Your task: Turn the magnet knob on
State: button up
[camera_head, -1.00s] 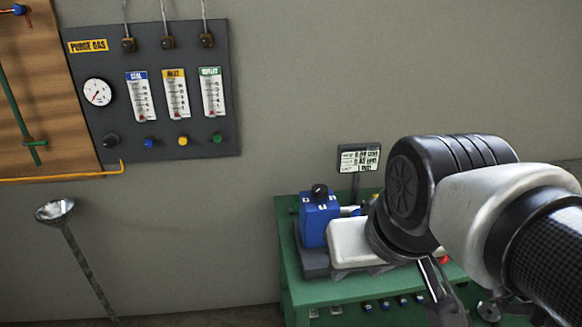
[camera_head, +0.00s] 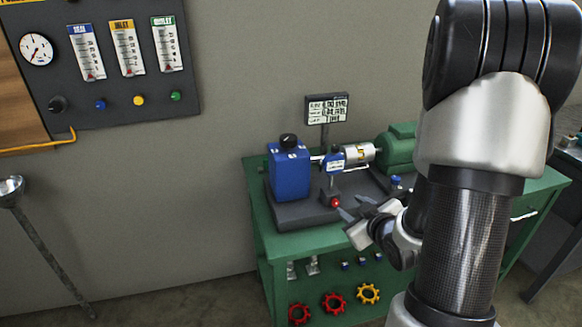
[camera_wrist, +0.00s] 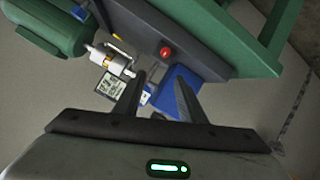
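The black magnet knob (camera_head: 288,140) sits on top of a blue box (camera_head: 290,175) at the left of the green bench (camera_head: 290,240). The blue box also shows behind my fingers in the wrist view (camera_wrist: 176,107), but I cannot make out the knob there. My gripper (camera_head: 352,207) is in front of the bench top, low and to the right of the blue box, apart from the knob. Its two fingers stand apart with nothing between them in the wrist view (camera_wrist: 160,82). My arm hides part of the bench's right side.
A red button (camera_head: 335,202) is close to my fingertips. A small display (camera_head: 326,109), a silver cylinder (camera_head: 360,153) and a green motor (camera_head: 398,148) stand right of the box. Red and yellow handwheels (camera_head: 334,303) are below. The space above the knob looks clear.

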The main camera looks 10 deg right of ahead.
aim_at(336, 204)
jog(key=s+d+f+m+t+y+b, duration=0.1)
jog(key=s+f+m+t+b, duration=0.1)
jog(key=s+f+t+b, duration=0.45)
jog(key=shift+g, duration=0.65)
jog(key=w+b, duration=0.2)
jog(key=w, duration=0.3)
jog(key=w+f+b, duration=0.1)
jog(key=w+b, duration=0.1)
jog(key=w, duration=0.3)
jog(key=w+f+b, duration=0.1)
jog(key=w+b, duration=0.2)
jog(key=w, duration=0.2)
jog(key=shift+w+a, duration=0.15)
jog(key=shift+w, duration=0.2)
jog(key=shift+c, duration=0.2)
grip_shut()
